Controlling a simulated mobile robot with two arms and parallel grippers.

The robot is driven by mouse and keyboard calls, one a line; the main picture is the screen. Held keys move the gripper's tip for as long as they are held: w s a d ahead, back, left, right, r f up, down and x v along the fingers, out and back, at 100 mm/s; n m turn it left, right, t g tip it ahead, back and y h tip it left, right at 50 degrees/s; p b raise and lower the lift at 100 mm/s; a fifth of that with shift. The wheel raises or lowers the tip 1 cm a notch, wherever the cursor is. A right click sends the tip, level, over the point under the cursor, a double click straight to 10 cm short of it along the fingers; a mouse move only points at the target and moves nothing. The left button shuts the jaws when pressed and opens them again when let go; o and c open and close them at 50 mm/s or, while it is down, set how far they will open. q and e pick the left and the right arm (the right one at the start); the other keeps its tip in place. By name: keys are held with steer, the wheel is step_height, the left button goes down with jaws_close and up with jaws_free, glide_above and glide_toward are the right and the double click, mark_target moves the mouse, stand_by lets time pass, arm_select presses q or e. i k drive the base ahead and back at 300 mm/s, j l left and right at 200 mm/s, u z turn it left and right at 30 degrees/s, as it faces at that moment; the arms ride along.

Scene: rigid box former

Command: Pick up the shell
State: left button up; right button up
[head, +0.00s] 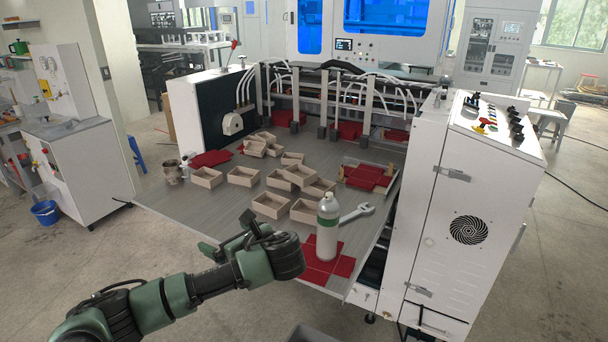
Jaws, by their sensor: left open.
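Several open brown box shells lie on the grey work table (170,202) of the machine. The nearest are one shell (270,206) just behind and right of my gripper, and another (304,212) left of the bottle. A separate shell (207,178) sits toward the left, and others are stacked or leaning in the middle (299,174). My left gripper (226,236) is open and empty at the table's front edge, apart from the shells. My right gripper is not in view.
A grey-green bottle (327,228) stands on a red cross-shaped wrap (322,263) at the front right, beside a wrench (357,213). More red wraps (366,176) lie farther back. A small metal cup (172,172) stands at the left edge. The front left table is bare.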

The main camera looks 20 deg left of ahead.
mark_target(303, 176)
steer(key=i, duration=1.85)
